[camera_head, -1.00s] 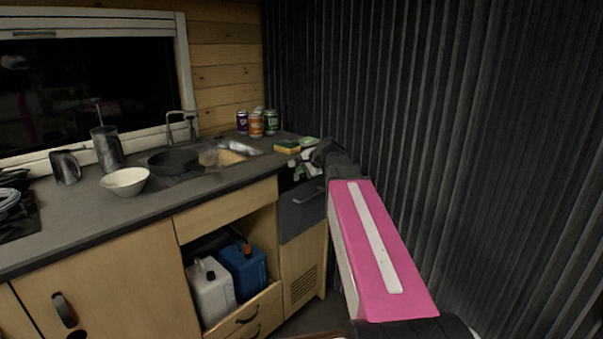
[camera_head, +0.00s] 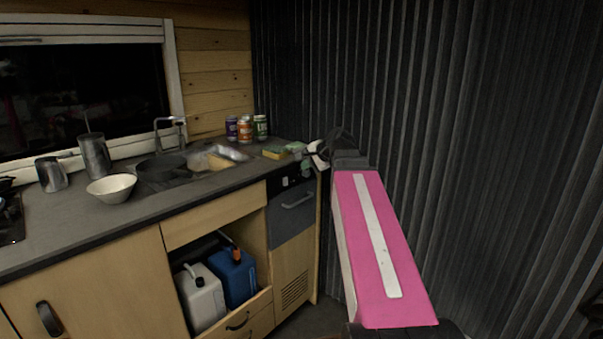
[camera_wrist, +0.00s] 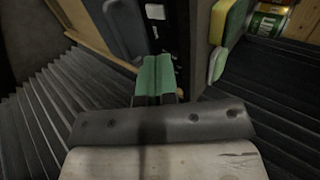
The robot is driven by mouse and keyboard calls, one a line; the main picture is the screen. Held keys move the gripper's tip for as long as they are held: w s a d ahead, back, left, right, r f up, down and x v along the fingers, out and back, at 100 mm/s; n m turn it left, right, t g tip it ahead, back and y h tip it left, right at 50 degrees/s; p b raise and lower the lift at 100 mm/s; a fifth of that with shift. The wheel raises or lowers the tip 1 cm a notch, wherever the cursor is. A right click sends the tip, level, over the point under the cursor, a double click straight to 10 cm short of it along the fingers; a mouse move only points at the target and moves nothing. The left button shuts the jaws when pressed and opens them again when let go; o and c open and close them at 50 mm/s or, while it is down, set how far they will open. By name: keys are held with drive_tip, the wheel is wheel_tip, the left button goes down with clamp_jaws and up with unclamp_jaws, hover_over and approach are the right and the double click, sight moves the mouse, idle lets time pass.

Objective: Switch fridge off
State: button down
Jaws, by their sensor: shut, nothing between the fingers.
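The fridge (camera_head: 292,212) is the dark front with a bar handle at the right end of the counter. Its black control panel (camera_head: 287,182), with small light controls, lies above the handle. In the wrist view the panel (camera_wrist: 158,32) shows just beyond my fingertips, with white controls, and the handle (camera_wrist: 124,28) is beside it. My gripper (camera_head: 306,168) is at the panel's right end, near the counter corner. Its green fingertips (camera_wrist: 156,76) are together and empty, pointing towards the panel. I cannot tell whether they touch it.
A yellow-green sponge (camera_head: 275,152) lies on the counter near my gripper; it also shows in the wrist view (camera_wrist: 232,25). Several cans (camera_head: 246,130) stand behind it. A dark corrugated wall (camera_head: 450,120) is close on the right. A white bowl (camera_head: 111,187) stands farther left.

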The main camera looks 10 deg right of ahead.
drive_tip(key=shift+s+d+r, duration=0.25)
drive_tip(key=shift+s+r, duration=0.1)
drive_tip(key=shift+r, duration=0.2)
drive_tip(key=shift+s+d+r, duration=0.2)
drive_tip(key=shift+s+r, duration=0.1)
drive_tip(key=shift+r, duration=0.25)
drive_tip(key=s+a+f+n+g+h, duration=0.1)
drive_tip(key=s+f, duration=0.4)
drive_tip(key=f, duration=0.8)
drive_tip(key=s+a+f+n+g+h, duration=0.1)
drive_tip(key=s+f+n+g+h, duration=0.2)
drive_tip(key=f, duration=1)
drive_tip(key=s+a+f+n+g+h, duration=0.2)
drive_tip(key=s+f+n+g, duration=0.2)
drive_tip(key=f, duration=0.9)
drive_tip(key=s+n, duration=0.2)
drive_tip(key=shift+s+n, duration=0.3)
drive_tip(key=shift+n, duration=0.1)
drive_tip(key=shift+a, duration=0.1)
